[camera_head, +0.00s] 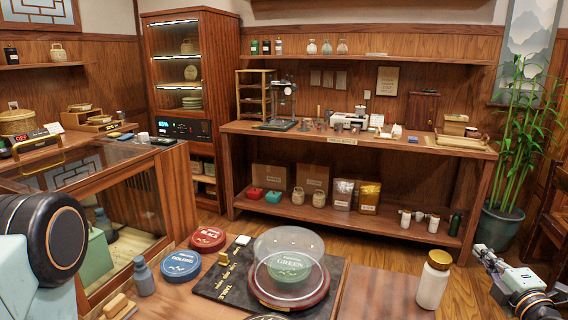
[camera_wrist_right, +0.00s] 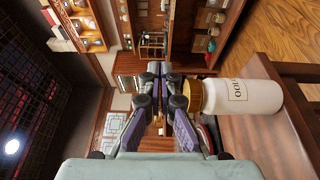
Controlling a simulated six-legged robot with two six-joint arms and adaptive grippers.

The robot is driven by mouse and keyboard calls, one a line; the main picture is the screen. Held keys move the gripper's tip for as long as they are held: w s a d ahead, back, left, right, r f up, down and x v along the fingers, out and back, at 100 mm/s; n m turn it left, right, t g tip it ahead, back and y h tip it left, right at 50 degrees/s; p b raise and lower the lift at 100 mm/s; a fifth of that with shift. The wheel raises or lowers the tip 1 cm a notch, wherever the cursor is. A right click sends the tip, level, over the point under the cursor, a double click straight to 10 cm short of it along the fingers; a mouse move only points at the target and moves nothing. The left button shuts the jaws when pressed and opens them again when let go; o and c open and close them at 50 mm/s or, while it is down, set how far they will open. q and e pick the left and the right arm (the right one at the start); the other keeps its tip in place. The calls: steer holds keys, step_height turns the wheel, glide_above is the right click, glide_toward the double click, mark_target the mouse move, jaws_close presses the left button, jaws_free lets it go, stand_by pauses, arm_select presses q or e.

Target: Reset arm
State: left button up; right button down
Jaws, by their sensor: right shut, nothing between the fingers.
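My right gripper (camera_head: 484,254) is at the right edge of the head view, past the near table's right side. In the right wrist view its fingers (camera_wrist_right: 158,70) are together with nothing between them. A white bottle with a gold cap (camera_head: 433,280) stands upright on the table, to the left of this gripper and apart from it in the head view. The bottle also shows in the wrist view (camera_wrist_right: 250,96), just right of the fingers. Part of my left arm shows at the left edge of the head view; its gripper is out of view.
A clear dome (camera_head: 289,250) covers a green "GREEN" tin (camera_head: 289,267) on a dark mat. A blue "OOLONG" tin (camera_head: 181,266), a red "BLACK" tin (camera_head: 208,239) and a grey-blue bottle (camera_head: 144,277) stand left of it. A glass display case (camera_head: 115,205) stands left; a potted bamboo (camera_head: 500,222) stands right.

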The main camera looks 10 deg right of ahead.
steer(key=s+d+p, duration=0.4)
steer(key=d, duration=0.4)
steer(key=b, duration=1.1)
glide_above(433, 280)
steer(key=a, duration=0.3)
steer(key=f+b, duration=0.2)
steer(key=f, duration=0.3)
steer(key=f+b, duration=0.2)
steer(key=f, duration=0.3)
steer(key=f+b, duration=0.2)
steer(key=f, duration=0.3)
steer(key=shift+w+a+f+b, duration=0.1)
steer(key=shift+w+f+b, duration=0.05)
steer(key=shift+w+b, duration=0.25)
steer(key=shift+s+d, duration=0.1)
steer(key=shift+d, duration=0.4)
steer(key=shift+a, duration=0.1)
steer(key=shift+s, duration=0.1)
